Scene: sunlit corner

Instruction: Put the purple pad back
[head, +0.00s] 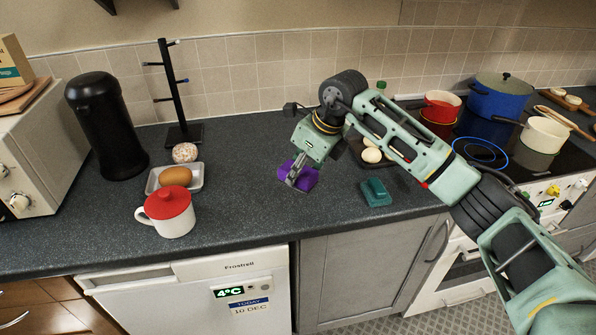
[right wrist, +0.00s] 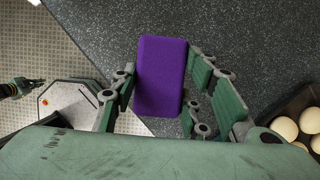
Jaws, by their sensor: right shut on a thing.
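The purple pad (head: 307,178) is a small block at the middle of the dark counter, near its front half. My right gripper (head: 296,176) reaches down from the right and is shut on it. In the right wrist view the purple pad (right wrist: 161,75) sits between the two fingers of my right gripper (right wrist: 160,90), its broad face toward the camera. I cannot tell whether it touches the counter. A teal pad (head: 375,192) lies on the counter to the right. My left gripper (right wrist: 28,86) shows small at the left edge of the right wrist view; its jaws are unclear.
A dark tray (head: 388,165) with eggs is behind the teal pad. Pots (head: 499,97) stand on the hob.

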